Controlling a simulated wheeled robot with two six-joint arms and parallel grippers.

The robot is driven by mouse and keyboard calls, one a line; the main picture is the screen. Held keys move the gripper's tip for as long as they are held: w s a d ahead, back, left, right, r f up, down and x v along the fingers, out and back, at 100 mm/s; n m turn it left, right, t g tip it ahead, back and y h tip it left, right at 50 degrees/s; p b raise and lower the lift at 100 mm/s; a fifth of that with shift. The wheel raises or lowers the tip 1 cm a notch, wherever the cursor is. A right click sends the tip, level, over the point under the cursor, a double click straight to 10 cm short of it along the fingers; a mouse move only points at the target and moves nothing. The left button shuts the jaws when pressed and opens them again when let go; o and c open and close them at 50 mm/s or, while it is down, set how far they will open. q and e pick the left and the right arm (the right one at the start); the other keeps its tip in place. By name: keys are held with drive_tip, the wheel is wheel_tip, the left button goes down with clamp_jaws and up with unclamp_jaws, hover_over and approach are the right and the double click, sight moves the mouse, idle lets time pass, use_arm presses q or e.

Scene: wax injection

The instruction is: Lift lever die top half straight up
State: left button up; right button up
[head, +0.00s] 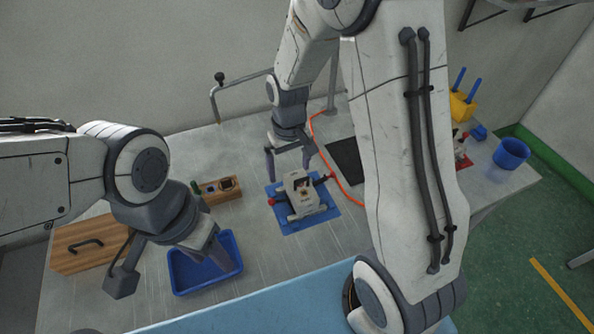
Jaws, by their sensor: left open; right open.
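The lever die (297,203) is a pale grey block with a dark opening in its upper part and red-tipped levers on its sides. It sits on a blue mat (290,226) on the metal table. Its top half cannot be clearly told from the lower half at this size. My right gripper (289,163) is open and empty, pointing down just behind the die and apart from it.
A wooden block with slots (213,196) and a wooden box with a handle (75,262) lie left. A yellow holder (461,108), a red-handled object (461,152) and a blue cup (511,153) stand right.

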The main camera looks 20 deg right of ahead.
drive_tip(key=shift+m, duration=0.4)
drive_tip(key=d, duration=0.1)
drive_tip(key=w+d+f, duration=0.1)
drive_tip(key=d, duration=0.1)
drive_tip(key=shift+w+d+f+p, duration=0.3)
drive_tip(key=shift+w+f+p, duration=0.05)
drive_tip(key=shift+w+f, duration=0.05)
drive_tip(key=p, duration=0.1)
hover_over(301, 187)
wheel_tip(301, 187, down, 5)
drive_tip(key=shift+w+r, duration=0.1)
drive_tip(key=shift+f+p, duration=1.2)
drive_tip(key=shift+f, duration=1.8)
use_arm(q)
wheel_tip(301, 187, up, 5)
drive_tip(key=shift+s+r, duration=0.1)
use_arm(e)
drive_tip(key=shift+r, duration=0.1)
clamp_jaws()
